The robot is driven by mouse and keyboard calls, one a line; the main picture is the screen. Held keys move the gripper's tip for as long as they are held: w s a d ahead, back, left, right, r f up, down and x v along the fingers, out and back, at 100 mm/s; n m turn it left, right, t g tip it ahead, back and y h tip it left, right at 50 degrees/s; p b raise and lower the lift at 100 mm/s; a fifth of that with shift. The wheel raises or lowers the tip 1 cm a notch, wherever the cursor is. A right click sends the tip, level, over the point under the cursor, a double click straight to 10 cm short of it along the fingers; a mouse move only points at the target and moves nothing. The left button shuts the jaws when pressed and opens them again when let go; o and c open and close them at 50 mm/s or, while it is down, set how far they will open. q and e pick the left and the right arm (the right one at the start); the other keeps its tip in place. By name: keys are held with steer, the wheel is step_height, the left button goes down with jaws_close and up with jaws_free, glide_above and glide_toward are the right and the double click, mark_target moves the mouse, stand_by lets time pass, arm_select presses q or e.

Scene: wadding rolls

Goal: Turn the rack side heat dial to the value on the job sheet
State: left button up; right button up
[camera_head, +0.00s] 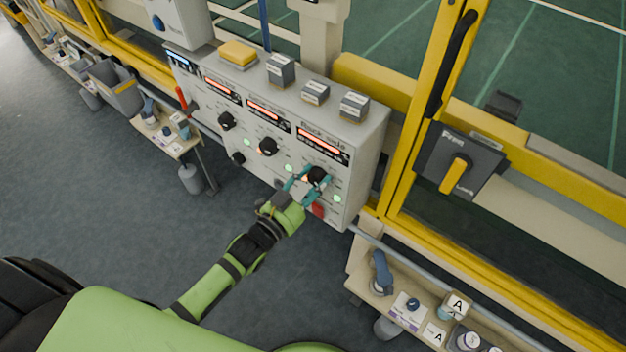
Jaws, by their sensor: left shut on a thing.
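The control box (357,184) has a row of black dials under red displays. The display at the right end is labelled "Rack side" (323,146). The rack side dial (318,174) is a black knob below that display. My left gripper (309,184) reaches up from below, with its teal fingers around this knob and shut on it. The fingers hide part of the knob and its scale, so I cannot read its setting. A middle dial (268,146) and a left dial (227,121) stand free. No job sheet can be made out. My right gripper is not in view.
A red part (318,210) sits just below my gripper on the box. Several grey blocks and a yellow sponge-like block (238,53) lie on top. A yellow-handled lock (455,174) is on the right frame. Shelves with small items stand left and lower right.

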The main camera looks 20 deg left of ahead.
arm_select(q)
steer(key=shift+w+d+r+n, duration=0.1)
steer(key=shift+w+r+n, duration=0.05)
steer(key=shift+r+n, duration=0.4)
steer(key=shift+n+p, duration=0.4)
steer(key=shift+n, duration=0.15)
steer(key=shift+w+n+p, duration=0.1)
steer(key=shift+n+p, duration=0.35)
steer(key=shift+n, duration=1.75)
steer(key=shift+a, duration=0.2)
steer(key=o, duration=1.1)
steer(key=shift+o, duration=0.2)
steer(key=shift+f, duration=0.2)
steer(key=shift+f, duration=0.1)
